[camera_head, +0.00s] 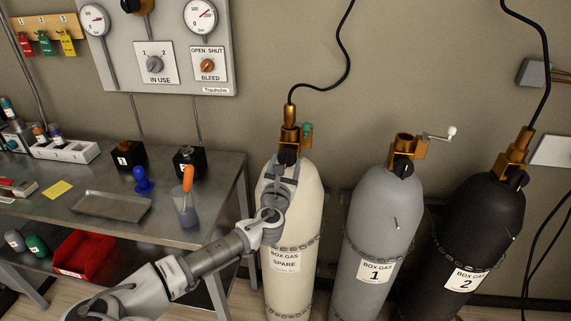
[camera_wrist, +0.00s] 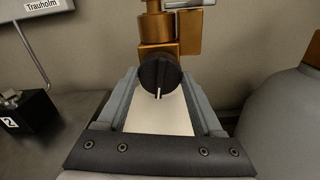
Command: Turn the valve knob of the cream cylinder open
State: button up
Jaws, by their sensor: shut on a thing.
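The cream cylinder (camera_head: 308,210), labelled BOX GAS SPARE, stands upright against the wall, chained, left of two other cylinders. Its brass valve (camera_head: 290,136) has a black round knob (camera_wrist: 160,75) on the front; the knob also shows in the head view (camera_head: 287,156). A white mark on the knob points nearly straight down in the wrist view. My gripper (camera_wrist: 159,70) is shut on the knob, one finger on each side. In the head view my gripper (camera_head: 286,166) reaches up in front of the cylinder's shoulder and partly hides it.
A grey cylinder (camera_head: 378,225) labelled 1 and a black cylinder (camera_head: 478,225) labelled 2 stand to the right. A black hose (camera_head: 348,50) rises from the cream cylinder's valve. A metal bench (camera_head: 170,222) with small items is at left, below a gauge panel (camera_head: 120,60).

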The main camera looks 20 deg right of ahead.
jog(key=shift+n, duration=0.3)
jog(key=o, duration=1.4)
jog(key=shift+c, duration=0.2)
jog(key=shift+s, duration=0.1)
jog(key=p+v, duration=0.7)
jog(key=v, duration=1)
jog(key=shift+p, duration=0.3)
jog(key=shift+s+a, duration=0.1)
jog(key=shift+a, duration=0.05)
